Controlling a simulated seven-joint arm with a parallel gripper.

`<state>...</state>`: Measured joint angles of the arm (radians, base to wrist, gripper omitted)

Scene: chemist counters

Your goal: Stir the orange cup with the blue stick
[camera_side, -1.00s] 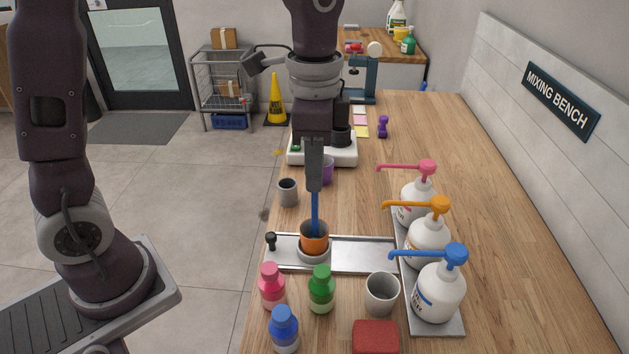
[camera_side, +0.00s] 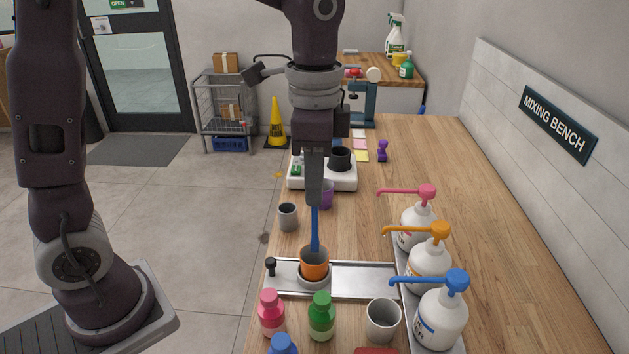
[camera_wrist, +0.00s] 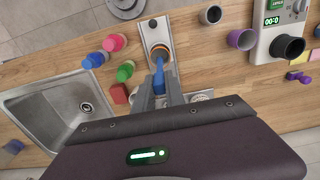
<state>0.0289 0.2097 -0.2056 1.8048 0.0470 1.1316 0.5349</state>
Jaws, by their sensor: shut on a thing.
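The orange cup (camera_side: 314,271) stands upright in a round holder on a metal tray (camera_side: 365,280). In the wrist view the cup (camera_wrist: 158,51) is partly covered by the stick. My gripper (camera_side: 314,202) points down above the cup, shut on the upper part of the blue stick (camera_side: 315,231). The stick is nearly upright and its lower end goes into the cup's mouth, where it is hidden. In the wrist view the stick (camera_wrist: 160,72) shows between the finger ends. I cannot tell whether it touches the cup's wall.
Pink (camera_side: 271,315) and green bottles (camera_side: 321,317) and a grey cup (camera_side: 383,320) stand in front of the tray. Pump dispensers (camera_side: 428,265) stand to its right. Behind are a small grey cup (camera_side: 288,216) and a white device (camera_side: 322,178). A sink (camera_wrist: 50,110) shows in the wrist view.

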